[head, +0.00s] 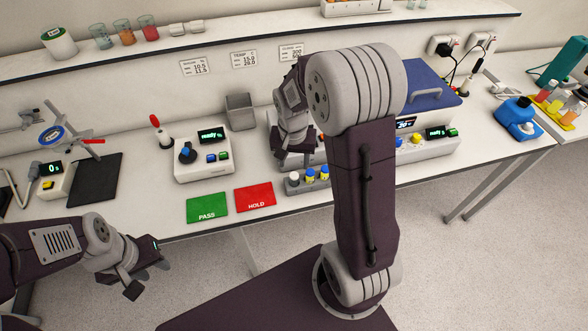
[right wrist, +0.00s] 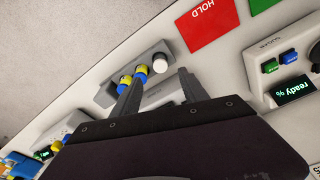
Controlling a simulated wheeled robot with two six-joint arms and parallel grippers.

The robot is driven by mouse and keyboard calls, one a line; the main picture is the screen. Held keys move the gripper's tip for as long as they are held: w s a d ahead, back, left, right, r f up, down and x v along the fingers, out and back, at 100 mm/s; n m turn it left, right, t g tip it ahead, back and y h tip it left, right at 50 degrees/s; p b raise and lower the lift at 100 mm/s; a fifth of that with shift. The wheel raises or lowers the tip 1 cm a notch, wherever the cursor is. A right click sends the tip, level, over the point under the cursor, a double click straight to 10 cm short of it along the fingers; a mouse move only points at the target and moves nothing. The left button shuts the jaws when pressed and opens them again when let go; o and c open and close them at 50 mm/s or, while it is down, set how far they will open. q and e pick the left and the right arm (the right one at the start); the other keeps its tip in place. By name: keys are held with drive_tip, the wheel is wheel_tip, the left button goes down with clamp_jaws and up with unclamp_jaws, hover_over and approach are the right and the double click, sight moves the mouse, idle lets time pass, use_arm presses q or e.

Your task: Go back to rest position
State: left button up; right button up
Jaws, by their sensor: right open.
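My left gripper (head: 148,270) is at the lower left in the head view, in front of the bench edge. Its fingers are spread and empty. My right arm rises through the middle of the head view, and its gripper (head: 295,155) hangs above the bench behind the vial rack (head: 308,185). In the right wrist view the right gripper (right wrist: 160,82) is open, with nothing held. The rack (right wrist: 105,95) shows beyond its fingertips. A white-capped vial (right wrist: 160,62) appears between the tips, and yellow-and-blue-capped vials (right wrist: 140,74) stand beside it. Whether a finger touches a vial cannot be told.
Green PASS (head: 207,206) and red HOLD (head: 255,197) mats lie at the bench's front edge. A "ready" device (head: 205,168) and a grey bin (head: 240,112) stand behind them. A blue-lidded machine (head: 428,88) is right of my arm. A shelf (head: 230,48) runs above.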

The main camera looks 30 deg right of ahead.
drive_tip(key=shift+r, duration=0.5)
drive_tip(key=s+a+f+n, duration=0.1)
drive_tip(key=s+a+n, duration=0.2)
drive_tip(key=s, duration=0.2)
drive_tip(key=s+a+f+n+y+b, duration=0.1)
drive_tip(key=s+a+f+n, duration=0.1)
drive_tip(key=s, duration=0.4)
drive_tip(key=shift+s+a+n, duration=0.15)
drive_tip(key=shift+a+n, duration=0.65)
drive_tip(key=shift+a, duration=0.1)
drive_tip(key=shift+s, duration=0.15)
drive_tip(key=shift+f, duration=0.1)
